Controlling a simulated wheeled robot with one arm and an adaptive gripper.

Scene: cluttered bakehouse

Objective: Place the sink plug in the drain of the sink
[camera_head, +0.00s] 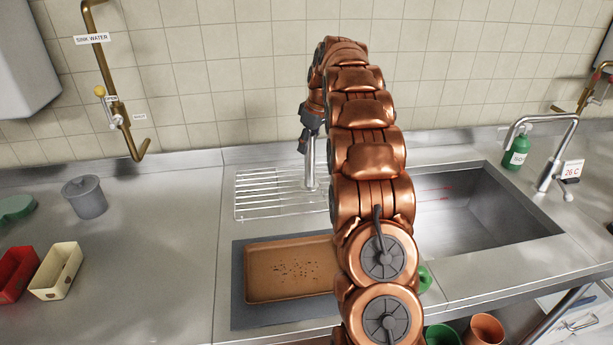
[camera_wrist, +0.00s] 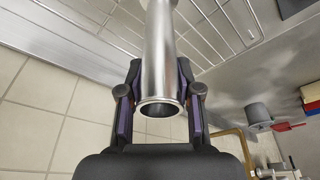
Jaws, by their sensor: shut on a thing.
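My gripper (camera_head: 307,142) is above the wire drying rack at the back of the counter. It is shut on an upright shiny metal tube (camera_head: 311,172), which seems to be the sink plug. In the wrist view the tube (camera_wrist: 160,55) sits between both fingers, its open, flared end towards the camera. I cannot tell whether its lower end touches the rack. The steel sink (camera_head: 468,215) is on the right, partly hidden by my arm, with red marks on its back wall. The drain does not show.
The wire rack (camera_head: 265,195) lies under the tube. A brown crumb-strewn tray (camera_head: 290,268) on a grey mat is in front. A tap (camera_head: 548,150) and green bottle (camera_head: 516,150) stand behind the sink. A grey pot (camera_head: 86,197) and bins (camera_head: 57,270) are left.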

